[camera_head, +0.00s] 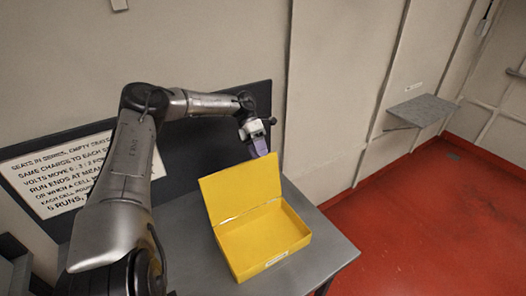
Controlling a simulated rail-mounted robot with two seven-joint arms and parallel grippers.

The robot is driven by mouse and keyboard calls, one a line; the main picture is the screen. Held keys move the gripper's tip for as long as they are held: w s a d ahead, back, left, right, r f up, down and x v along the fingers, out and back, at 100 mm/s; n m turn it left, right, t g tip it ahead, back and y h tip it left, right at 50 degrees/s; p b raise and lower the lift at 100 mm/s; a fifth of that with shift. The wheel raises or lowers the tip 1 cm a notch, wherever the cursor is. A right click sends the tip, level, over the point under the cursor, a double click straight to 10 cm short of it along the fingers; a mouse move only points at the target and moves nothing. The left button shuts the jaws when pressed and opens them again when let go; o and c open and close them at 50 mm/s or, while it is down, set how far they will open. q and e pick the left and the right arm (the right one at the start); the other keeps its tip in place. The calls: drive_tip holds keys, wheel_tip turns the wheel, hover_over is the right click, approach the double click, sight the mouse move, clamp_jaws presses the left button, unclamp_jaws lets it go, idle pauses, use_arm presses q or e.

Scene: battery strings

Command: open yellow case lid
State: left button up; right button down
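The yellow case (262,258) sits on the grey table and its inside is visible and looks empty. Its lid (238,190) is raised, standing up and leaning back along the far side of the case. My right gripper is not in view.
The grey table (325,262) has bare room to the right of the case. A dark panel and a white sign (62,178) with printed text stand behind it. A grey wall shelf (424,109) is at the right, above red floor (430,220).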

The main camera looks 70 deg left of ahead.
use_arm(q)
drive_tip(key=shift+w+d+r, duration=0.55)
drive_tip(key=shift+d+r, duration=0.05)
drive_tip(key=shift+d, duration=0.15)
idle(0.3)
